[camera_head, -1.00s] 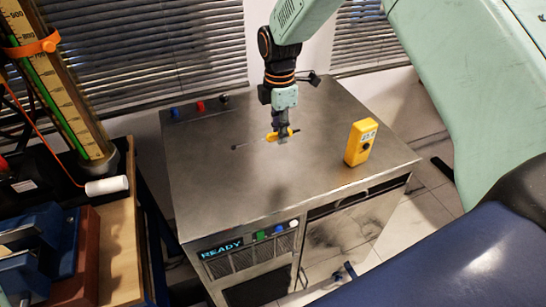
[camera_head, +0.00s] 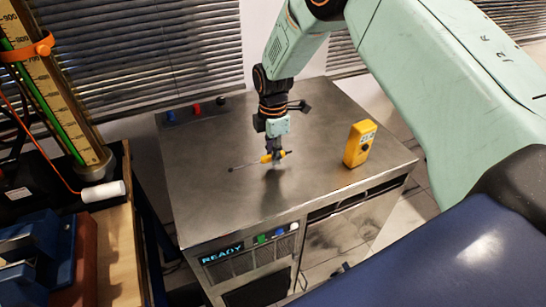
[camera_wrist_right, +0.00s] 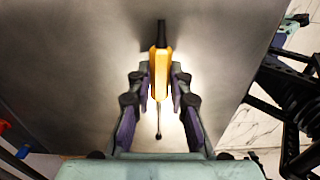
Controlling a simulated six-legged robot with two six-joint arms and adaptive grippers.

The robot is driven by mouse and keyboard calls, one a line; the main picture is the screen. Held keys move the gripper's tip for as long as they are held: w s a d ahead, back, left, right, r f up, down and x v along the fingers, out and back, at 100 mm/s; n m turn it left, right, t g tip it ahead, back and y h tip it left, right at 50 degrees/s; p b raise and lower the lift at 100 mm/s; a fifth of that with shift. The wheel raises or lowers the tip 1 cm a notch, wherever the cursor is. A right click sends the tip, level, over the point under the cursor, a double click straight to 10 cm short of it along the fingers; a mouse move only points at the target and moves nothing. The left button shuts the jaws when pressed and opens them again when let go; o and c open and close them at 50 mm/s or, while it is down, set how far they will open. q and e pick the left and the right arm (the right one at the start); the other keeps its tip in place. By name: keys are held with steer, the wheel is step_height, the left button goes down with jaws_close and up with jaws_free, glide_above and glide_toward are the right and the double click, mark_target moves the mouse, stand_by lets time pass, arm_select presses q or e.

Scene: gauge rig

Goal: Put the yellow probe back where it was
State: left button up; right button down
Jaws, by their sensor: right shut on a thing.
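The yellow probe (camera_head: 266,158) has a yellow handle with a dark end and a thin metal shaft pointing left in the head view. My right gripper (camera_head: 275,158) is shut on its handle, above the steel cabinet top (camera_head: 210,200). In the right wrist view the probe (camera_wrist_right: 159,70) lies between the two fingers of the gripper (camera_wrist_right: 159,88), its shaft tip toward the wrist. A dark shadow lies on the steel below the gripper. The exact height over the top is hard to tell. My left gripper is not in view.
A yellow handheld meter (camera_head: 360,144) stands on the right of the cabinet top. Colored knobs (camera_head: 196,109) sit at its back left edge. A tall gauge column (camera_head: 50,90) and a wooden bench (camera_head: 118,250) with a white cylinder (camera_head: 103,191) are at left.

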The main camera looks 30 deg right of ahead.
steer(key=shift+w+d+f, duration=0.1)
steer(key=shift+d+f, duration=0.05)
steer(key=shift+f, duration=0.5)
steer(key=shift+d+f, duration=0.1)
steer(key=shift+f, duration=0.5)
steer(key=shift+w+d, duration=0.1)
steer(key=shift+d, duration=0.05)
steer(key=shift+a+f, duration=0.15)
steer(key=shift+a, duration=0.15)
steer(key=shift+s+f+b, duration=0.35)
steer(key=shift+s+b, duration=0.1)
steer(key=c, duration=1.6)
jaws_free()
steer(key=shift+c, duration=0.2)
steer(key=o, duration=0.4)
steer(key=shift+w+d+f, duration=0.1)
steer(key=shift+w+f, duration=0.15)
steer(key=shift+r, duration=0.2)
steer(key=r+p, duration=0.1)
steer(key=r, duration=1.2)
steer(key=shift+w+r, duration=0.1)
steer(key=shift+w, duration=0.1)
